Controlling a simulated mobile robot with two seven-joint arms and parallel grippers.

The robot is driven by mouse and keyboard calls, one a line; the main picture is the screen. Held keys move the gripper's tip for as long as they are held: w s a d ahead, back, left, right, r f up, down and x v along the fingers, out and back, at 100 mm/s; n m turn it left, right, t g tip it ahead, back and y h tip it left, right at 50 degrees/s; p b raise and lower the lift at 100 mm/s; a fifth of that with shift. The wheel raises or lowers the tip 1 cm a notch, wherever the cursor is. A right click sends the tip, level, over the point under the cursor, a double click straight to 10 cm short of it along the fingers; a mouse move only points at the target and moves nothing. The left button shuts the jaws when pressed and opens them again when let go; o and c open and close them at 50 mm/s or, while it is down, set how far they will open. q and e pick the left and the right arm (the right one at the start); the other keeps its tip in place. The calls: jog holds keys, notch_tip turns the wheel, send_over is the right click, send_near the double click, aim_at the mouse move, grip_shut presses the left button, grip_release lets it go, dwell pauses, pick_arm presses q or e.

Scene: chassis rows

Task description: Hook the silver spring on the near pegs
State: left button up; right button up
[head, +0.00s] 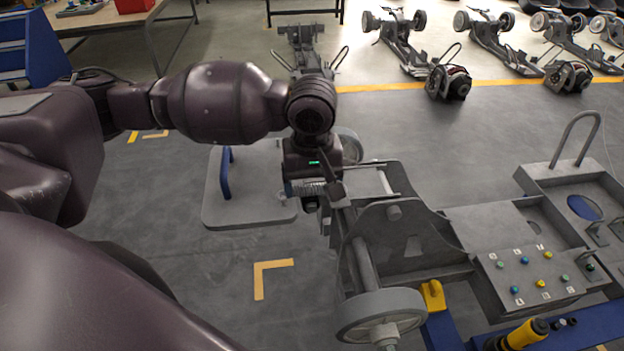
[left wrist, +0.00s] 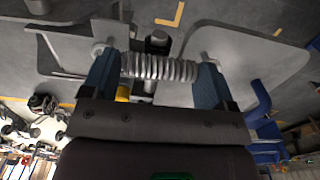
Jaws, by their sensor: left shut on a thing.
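The silver spring (left wrist: 160,68) lies lengthwise between the two blue fingers of my left gripper (left wrist: 156,82), which is shut on it. Pale hook-like ends show beyond each finger in the left wrist view. In the head view the spring (head: 308,189) is small, just under the dark wrist, beside the left end of the grey chassis (head: 400,238). My left gripper (head: 314,196) partly hides that end. Whether the spring touches any peg cannot be told. A short round stub (head: 394,212) shows on the chassis bracket. My right gripper is not in view.
The chassis has a wheel (head: 382,315) in front and a button panel (head: 532,275) at right. A grey plate with a blue handle (head: 225,173) is left of the gripper. More chassis (head: 402,42) stand behind a yellow floor line. Open floor lies front left.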

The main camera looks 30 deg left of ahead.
pick_arm(q)
jog(key=shift+f, duration=1.25)
dwell(0.5)
jog(key=o, duration=0.8)
jog(key=shift+w+r, duration=0.1)
jog(key=shift+r, duration=0.35)
notch_tip(320, 180, up, 10)
